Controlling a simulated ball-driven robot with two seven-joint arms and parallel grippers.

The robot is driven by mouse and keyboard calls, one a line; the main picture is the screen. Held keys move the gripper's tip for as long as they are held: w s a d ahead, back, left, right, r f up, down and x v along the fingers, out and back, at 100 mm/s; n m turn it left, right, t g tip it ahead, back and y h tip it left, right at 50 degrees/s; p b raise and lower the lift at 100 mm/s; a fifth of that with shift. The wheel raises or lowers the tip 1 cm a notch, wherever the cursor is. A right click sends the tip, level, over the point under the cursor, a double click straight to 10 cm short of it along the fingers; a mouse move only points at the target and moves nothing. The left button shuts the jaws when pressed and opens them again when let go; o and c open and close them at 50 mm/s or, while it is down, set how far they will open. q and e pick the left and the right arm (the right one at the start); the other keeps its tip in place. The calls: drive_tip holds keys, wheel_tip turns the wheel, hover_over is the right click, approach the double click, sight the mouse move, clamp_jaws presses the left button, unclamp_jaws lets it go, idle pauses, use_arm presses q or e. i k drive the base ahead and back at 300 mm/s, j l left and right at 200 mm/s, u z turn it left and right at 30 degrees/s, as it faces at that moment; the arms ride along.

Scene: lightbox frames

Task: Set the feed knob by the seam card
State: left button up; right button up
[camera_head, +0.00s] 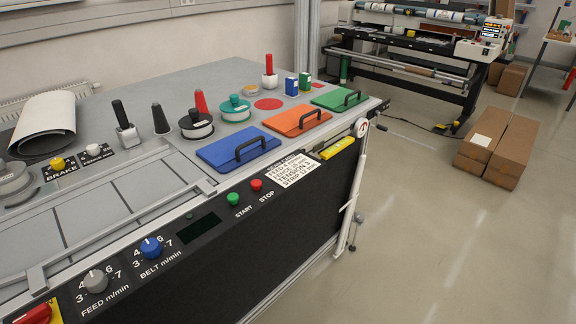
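The feed knob (95,281) is a grey dial on the black front panel at the lower left, above the label "FEED m/min". Numbers including 3, 4, 6 and 7 ring it; its pointer setting is too small to tell. The seam card (293,171) is a white printed sheet on the front edge, right of the stop button. Its feed line seems to read 4 m/min, but the print is small and slanted. Neither of my grippers is in view, and nothing touches the knob.
A blue belt knob (151,247) sits just right of the feed knob. Green start (233,199) and red stop (257,184) buttons are further right. A red switch (34,314) is at the lower left corner. Blue (217,157), orange and green handled lids lie on the tabletop.

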sight(96, 282)
drive_tip(key=u, duration=1.4)
